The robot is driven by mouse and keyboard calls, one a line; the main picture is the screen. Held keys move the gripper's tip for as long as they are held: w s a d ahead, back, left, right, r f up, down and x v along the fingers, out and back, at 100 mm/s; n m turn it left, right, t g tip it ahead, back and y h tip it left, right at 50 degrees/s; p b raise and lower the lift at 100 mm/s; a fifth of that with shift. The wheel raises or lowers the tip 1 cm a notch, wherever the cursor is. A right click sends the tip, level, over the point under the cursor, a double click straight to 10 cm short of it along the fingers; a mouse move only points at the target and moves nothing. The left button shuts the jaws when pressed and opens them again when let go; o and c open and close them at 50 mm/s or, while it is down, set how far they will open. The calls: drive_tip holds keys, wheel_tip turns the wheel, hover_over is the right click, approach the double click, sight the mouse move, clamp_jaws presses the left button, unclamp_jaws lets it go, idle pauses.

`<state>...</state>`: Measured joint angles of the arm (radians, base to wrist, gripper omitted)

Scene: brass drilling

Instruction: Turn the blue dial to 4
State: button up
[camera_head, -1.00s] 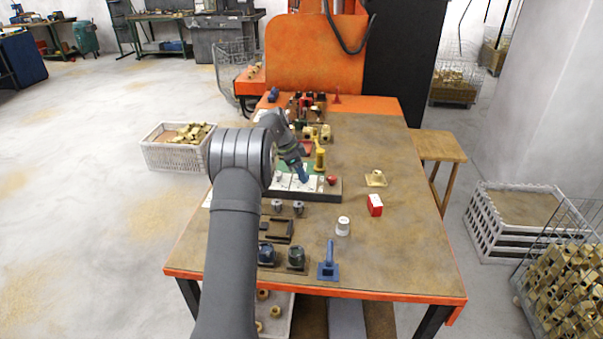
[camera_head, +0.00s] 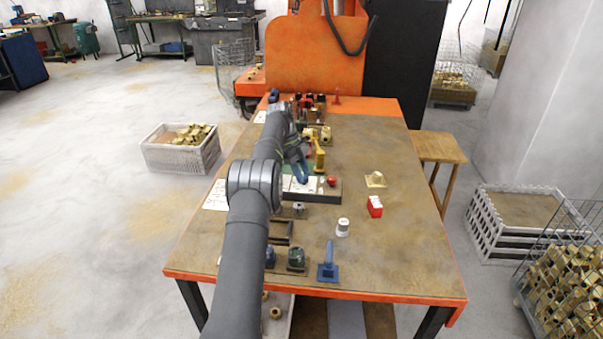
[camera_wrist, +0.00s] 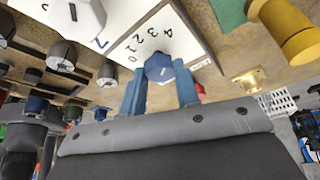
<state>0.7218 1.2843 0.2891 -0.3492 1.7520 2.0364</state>
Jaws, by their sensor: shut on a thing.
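The blue dial (camera_wrist: 158,68) sits on a white panel (camera_wrist: 155,40) with the digits 0 to 4 printed in an arc beside it. It shows between the two blue fingers of my gripper (camera_wrist: 159,72) in the wrist view, and my gripper is shut on it. A short pale mark shows on the dial's face, but I cannot tell for sure which digit it points to. In the head view my gripper (camera_head: 303,180) is down at the white panel (camera_head: 301,187), and the dial is hidden there.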

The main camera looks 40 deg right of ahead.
idle(0.3)
drive_tip(key=o, duration=1)
drive_tip(key=shift+r, duration=0.1)
drive_tip(key=shift+r, duration=0.3)
wheel_tip(320, 180, up, 4)
drive_tip(key=shift+f, duration=0.25)
drive_tip(key=s+d+r, duration=0.1)
drive_tip(key=s+r, duration=0.1)
drive_tip(key=s, duration=0.1)
drive_tip(key=s+r, duration=0.2)
drive_tip(key=s, duration=0.2)
drive_tip(key=s+d+r, duration=0.1)
drive_tip(key=s+r, duration=0.1)
drive_tip(key=s, duration=0.2)
drive_tip(key=shift+s+d+r, duration=0.15)
drive_tip(key=shift+d+r, duration=0.2)
